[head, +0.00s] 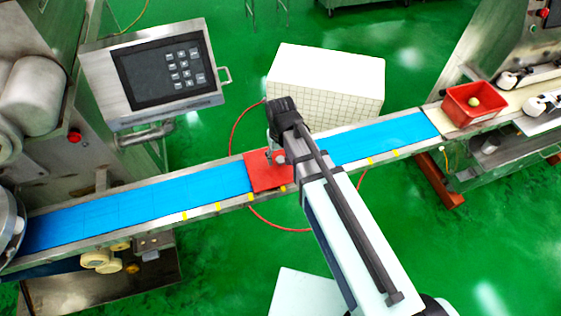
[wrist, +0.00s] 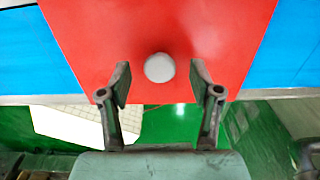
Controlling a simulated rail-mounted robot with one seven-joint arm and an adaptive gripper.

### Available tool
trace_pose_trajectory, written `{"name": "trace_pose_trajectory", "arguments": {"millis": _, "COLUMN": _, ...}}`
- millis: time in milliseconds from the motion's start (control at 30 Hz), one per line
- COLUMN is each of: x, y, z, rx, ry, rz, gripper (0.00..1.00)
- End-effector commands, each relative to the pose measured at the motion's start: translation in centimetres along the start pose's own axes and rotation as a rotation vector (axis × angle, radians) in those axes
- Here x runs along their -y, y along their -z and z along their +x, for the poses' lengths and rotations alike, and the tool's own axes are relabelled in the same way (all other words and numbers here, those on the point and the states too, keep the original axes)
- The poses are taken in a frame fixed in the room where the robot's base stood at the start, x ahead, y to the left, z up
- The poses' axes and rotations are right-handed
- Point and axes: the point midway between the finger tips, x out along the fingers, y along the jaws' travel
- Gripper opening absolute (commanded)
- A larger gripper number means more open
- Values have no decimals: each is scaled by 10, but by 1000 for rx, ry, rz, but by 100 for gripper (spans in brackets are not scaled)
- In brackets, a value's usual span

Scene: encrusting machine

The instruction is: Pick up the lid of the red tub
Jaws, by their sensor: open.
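The lid (head: 258,181) is a flat red square that lies on the blue conveyor belt, in the middle of the head view. It fills the upper middle of the wrist view (wrist: 100,40), with a round pale grey knob (wrist: 160,67) on it. My gripper (wrist: 160,82) is open, with one finger on each side of the knob and a gap on both sides. In the head view my gripper (head: 275,150) is over the lid and hides part of it. The red tub (head: 471,110) stands open at the belt's right end, with a small pale round item inside.
The blue belt (head: 140,205) is clear on both sides of the lid, with metal rails along its edges. A control panel (head: 165,72) stands behind it at the left. A white gridded box (head: 325,85) is behind the belt. Machines stand at both ends.

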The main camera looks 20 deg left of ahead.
Motion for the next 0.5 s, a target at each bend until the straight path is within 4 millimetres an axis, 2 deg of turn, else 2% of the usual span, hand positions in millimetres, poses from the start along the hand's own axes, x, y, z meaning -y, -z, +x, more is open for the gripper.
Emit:
{"name": "trace_pose_trajectory", "arguments": {"millis": 200, "x": 0, "y": 0, "z": 16, "rx": 1, "ry": 0, "rz": 0, "gripper": 64}}
{"name": "trace_pose_trajectory", "arguments": {"millis": 500, "x": 0, "y": 0, "z": 18, "rx": 0, "ry": 0, "rz": 0, "gripper": 64}}
